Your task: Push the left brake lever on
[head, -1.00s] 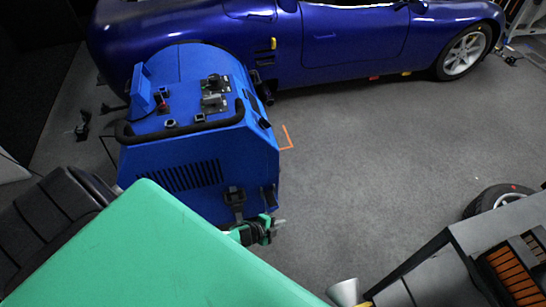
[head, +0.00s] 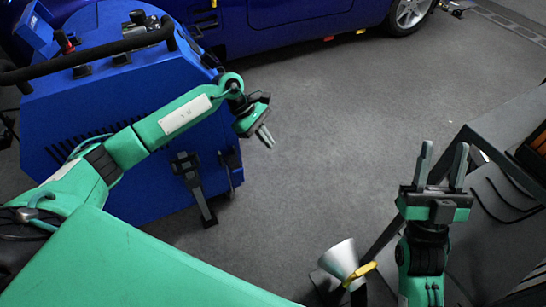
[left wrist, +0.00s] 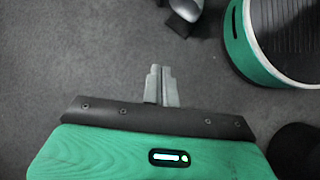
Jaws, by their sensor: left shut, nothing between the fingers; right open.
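The blue dynamometer cabinet (head: 110,110) stands at the left in the head view. Two black lever-like parts sit low on its near side: a longer one (head: 192,185), slanting down toward the floor, and a slimmer one (head: 230,168) to its right. I cannot tell their on or off position. My left gripper (head: 266,137) is shut and empty, apart from the cabinet, up and right of both levers. It shows shut over bare floor in the left wrist view (left wrist: 161,85). My right gripper (head: 442,165) is open and empty, fingers up, at the right.
A blue car (head: 290,15) stands behind the cabinet. A silver cone (head: 340,258) with a yellow part is at the bottom. A dark frame (head: 490,160) stands at the right. The grey floor (head: 340,110) in the middle is clear. A grey, partly cut-off object (left wrist: 183,12) tops the wrist view.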

